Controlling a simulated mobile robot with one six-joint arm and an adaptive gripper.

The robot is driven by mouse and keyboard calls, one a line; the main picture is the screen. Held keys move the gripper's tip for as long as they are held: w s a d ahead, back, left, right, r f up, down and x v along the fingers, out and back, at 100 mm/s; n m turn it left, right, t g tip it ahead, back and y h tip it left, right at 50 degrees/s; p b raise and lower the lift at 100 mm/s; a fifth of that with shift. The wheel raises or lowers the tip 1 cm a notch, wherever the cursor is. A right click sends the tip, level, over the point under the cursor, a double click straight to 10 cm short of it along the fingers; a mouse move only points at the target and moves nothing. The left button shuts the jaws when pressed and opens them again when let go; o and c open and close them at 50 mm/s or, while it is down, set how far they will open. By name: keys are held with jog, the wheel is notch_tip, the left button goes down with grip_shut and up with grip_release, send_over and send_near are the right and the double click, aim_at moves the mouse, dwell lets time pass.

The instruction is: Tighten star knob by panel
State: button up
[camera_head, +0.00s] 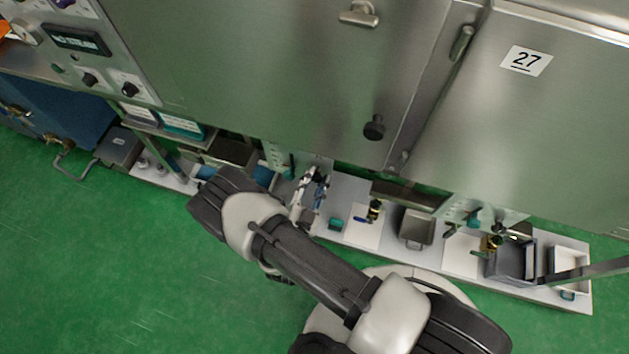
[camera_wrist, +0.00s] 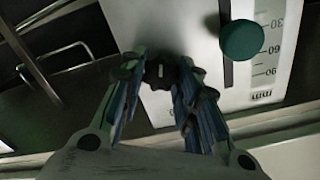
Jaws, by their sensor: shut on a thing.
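In the wrist view, a small dark knob (camera_wrist: 161,72) with a pale line on its face sits at the lower left edge of a light panel (camera_wrist: 190,35). My gripper (camera_wrist: 164,80) has its blue-lined fingers on either side of it and is shut on it. The fingertips partly hide its sides, so its lobes are hard to make out. In the head view my gripper (camera_head: 317,190) is low down, just below the steel cabinet front. The knob cannot be made out there.
A green round knob (camera_wrist: 242,40) stands close right of my fingers, by a scale marked 30, 60, 90. A metal bar handle (camera_wrist: 65,58) is at left. The steel cabinet (camera_head: 270,80) overhangs a low shelf (camera_head: 345,190) with bins and fittings. Green floor is open in front.

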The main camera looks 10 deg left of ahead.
jog(key=m+b, duration=0.1)
jog(key=m, duration=0.3)
jog(key=shift+f+m, duration=0.1)
jog(key=shift+m, duration=0.2)
jog(key=m, duration=0.3)
jog(key=shift+d+m, duration=0.1)
jog(key=shift+m, duration=0.2)
jog(key=m, duration=0.4)
jog(key=shift+f+b, duration=0.1)
jog(key=shift+b, duration=0.3)
jog(key=m, duration=0.8)
jog(key=shift+m, duration=0.3)
jog(key=m, duration=0.3)
jog(key=shift+f+m, duration=0.1)
jog(key=shift+m, duration=0.3)
jog(key=m, duration=0.4)
jog(key=shift+a+m, duration=0.2)
jog(key=shift+m, duration=1.7)
